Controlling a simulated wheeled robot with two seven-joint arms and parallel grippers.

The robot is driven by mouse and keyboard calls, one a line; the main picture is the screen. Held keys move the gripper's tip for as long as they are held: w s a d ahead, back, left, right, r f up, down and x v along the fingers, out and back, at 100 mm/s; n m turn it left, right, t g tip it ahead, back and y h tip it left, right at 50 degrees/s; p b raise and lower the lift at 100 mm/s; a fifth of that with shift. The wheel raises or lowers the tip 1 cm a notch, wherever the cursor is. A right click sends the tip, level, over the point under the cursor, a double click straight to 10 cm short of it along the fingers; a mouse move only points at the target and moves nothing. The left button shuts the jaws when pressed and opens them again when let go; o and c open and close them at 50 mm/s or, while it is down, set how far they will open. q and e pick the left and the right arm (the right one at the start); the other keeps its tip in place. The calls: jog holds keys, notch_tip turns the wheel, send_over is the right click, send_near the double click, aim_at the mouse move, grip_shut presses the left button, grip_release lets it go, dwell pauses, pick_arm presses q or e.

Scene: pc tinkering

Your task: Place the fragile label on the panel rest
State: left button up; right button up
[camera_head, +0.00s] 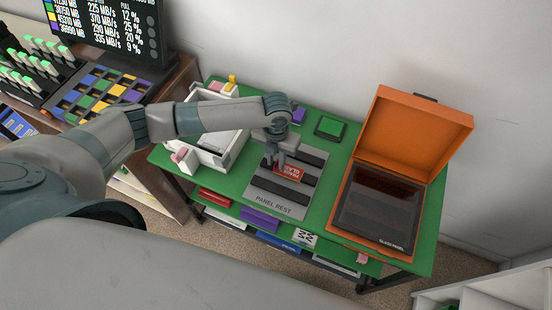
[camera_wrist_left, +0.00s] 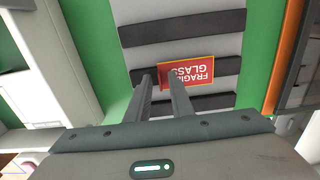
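The fragile label (camera_head: 290,172) is a small red card with a yellow edge and white lettering. It is over the middle of the grey panel rest (camera_head: 268,190), which has dark raised strips. In the left wrist view the label (camera_wrist_left: 200,72) appears flat on the strips of the panel rest (camera_wrist_left: 190,55), slightly tilted. My left gripper (camera_head: 275,162) is just above it, fingers pointing down. In the wrist view its fingers (camera_wrist_left: 162,74) are apart, one overlapping the label's left part. My right gripper is out of view.
An orange case (camera_head: 415,120) with its lid up and a dark glass panel (camera_head: 380,210) stands right of the panel rest. A white tray (camera_head: 222,152) is to the left.

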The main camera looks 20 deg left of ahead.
pick_arm(q)
jog(key=shift+r, duration=0.1)
jog(key=shift+r, duration=0.3)
notch_tip(320, 180, up, 12)
jog(key=b, duration=0.3)
jog(key=shift+f, duration=0.2)
jog(key=shift+d, duration=0.1)
dwell(0.7)
